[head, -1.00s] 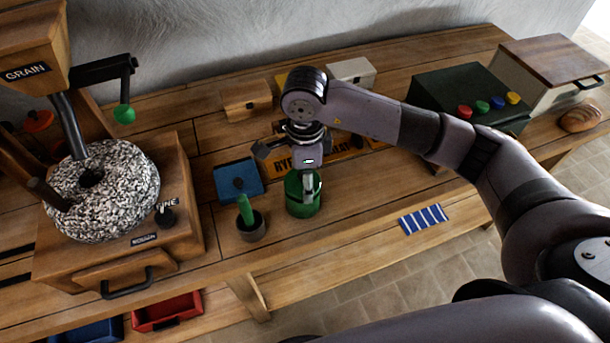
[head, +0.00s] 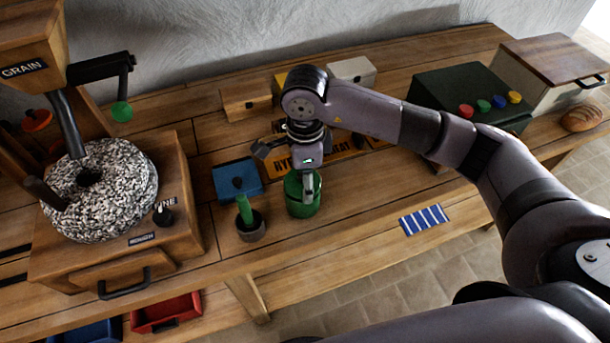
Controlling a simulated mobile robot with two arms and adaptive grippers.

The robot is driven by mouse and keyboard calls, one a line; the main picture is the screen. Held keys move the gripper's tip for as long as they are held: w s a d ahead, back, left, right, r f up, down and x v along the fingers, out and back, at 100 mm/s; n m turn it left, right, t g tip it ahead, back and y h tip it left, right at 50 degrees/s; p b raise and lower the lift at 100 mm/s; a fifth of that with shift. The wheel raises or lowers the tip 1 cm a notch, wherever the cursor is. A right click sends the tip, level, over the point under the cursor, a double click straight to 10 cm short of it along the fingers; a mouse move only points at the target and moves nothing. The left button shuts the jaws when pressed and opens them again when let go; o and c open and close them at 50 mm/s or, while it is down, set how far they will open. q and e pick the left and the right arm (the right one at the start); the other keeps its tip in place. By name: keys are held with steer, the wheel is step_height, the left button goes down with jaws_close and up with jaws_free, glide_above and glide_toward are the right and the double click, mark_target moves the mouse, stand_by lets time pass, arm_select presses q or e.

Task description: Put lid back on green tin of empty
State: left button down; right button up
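The green tin (head: 299,207) stands upright on the bench near its front edge. My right arm reaches in from the right, and my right gripper (head: 308,188) points down at the tin's top, overlapping it in the picture. The gripper and wrist hide part of the tin's mouth. I cannot tell whether the lid is in the fingers or on the tin, and the finger gap is not clear. My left gripper is not in view.
A grey cup with a green-handled tool (head: 251,228) stands close left of the tin. The stone mill (head: 105,190) fills the left. A striped cloth (head: 424,220) lies right, with bare bench between.

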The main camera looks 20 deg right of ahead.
steer(key=shift+b, duration=0.35)
stand_by(0.6)
steer(key=o, duration=1.1)
steer(key=shift+o, duration=0.2)
steer(key=shift+o, duration=1.3)
steer(key=shift+r+p, duration=1.6)
steer(key=shift+r, duration=1.9)
